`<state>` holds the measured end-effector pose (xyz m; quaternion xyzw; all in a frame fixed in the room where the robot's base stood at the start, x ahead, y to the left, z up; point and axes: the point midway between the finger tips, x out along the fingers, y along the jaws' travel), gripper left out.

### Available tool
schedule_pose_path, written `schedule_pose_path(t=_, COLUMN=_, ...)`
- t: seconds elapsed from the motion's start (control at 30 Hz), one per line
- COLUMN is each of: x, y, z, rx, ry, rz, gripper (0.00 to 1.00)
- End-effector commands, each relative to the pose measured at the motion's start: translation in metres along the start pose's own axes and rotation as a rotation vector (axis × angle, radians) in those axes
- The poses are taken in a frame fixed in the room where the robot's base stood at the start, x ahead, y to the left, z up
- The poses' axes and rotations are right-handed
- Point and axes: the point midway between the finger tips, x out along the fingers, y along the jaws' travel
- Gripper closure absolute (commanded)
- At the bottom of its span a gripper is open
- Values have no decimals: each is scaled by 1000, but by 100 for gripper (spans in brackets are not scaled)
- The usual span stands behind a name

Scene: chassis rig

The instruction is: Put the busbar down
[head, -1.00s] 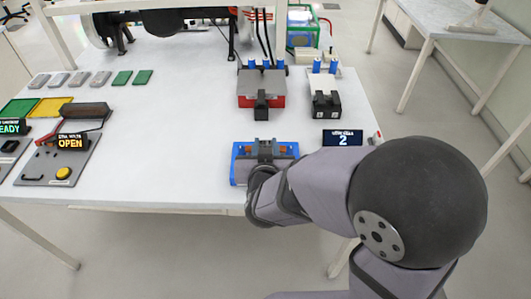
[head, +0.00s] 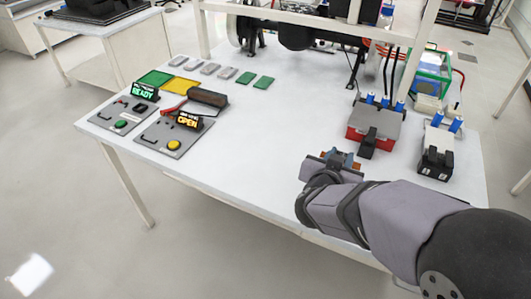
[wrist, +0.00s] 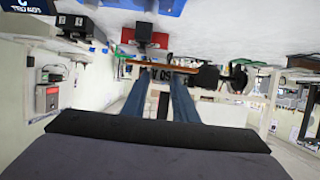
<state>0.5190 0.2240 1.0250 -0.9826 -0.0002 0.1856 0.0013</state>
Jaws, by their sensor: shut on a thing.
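The busbar (wrist: 160,67) is a thin copper-coloured bar that lies crosswise at the tips of my gripper (wrist: 163,75) in the wrist view. My gripper is shut on it. In the head view my gripper (head: 336,160) is over the front right part of the white table, left of and in front of the red box; small orange parts of the busbar (head: 355,166) show beside the grey fingers. A blue holder (wrist: 165,5) shows at the top edge of the wrist view; my arm appears to hide it in the head view.
A red box (head: 368,137) with a black clamp and a black terminal block (head: 436,160) stand at the right. Two control panels (head: 172,137), reading READY and OPEN, and green and yellow mats (head: 175,87) are at the left. The table's middle (head: 270,125) is clear.

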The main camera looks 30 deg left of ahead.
Motion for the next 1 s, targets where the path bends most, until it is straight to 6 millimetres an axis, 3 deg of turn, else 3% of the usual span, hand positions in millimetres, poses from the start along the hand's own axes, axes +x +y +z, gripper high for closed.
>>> schedule_pose_path(t=0.03, x=4, y=-19, z=2, rx=-2, ry=1, rz=-5, gripper=98)
schedule_pose_path(t=0.2, x=14, y=-70, z=10, rx=-1, ry=-1, rz=-3, gripper=98)
schedule_pose_path(t=0.4, x=17, y=-115, z=24, rx=-2, ry=-10, rz=-2, gripper=98)
schedule_pose_path(t=0.53, x=17, y=-130, z=31, rx=-2, ry=-16, rz=-1, gripper=98)
schedule_pose_path(t=0.77, x=17, y=-136, z=36, rx=-2, ry=-19, rz=1, gripper=98)
schedule_pose_path(t=1.0, x=28, y=-135, z=64, rx=-7, ry=-21, rz=3, gripper=98)
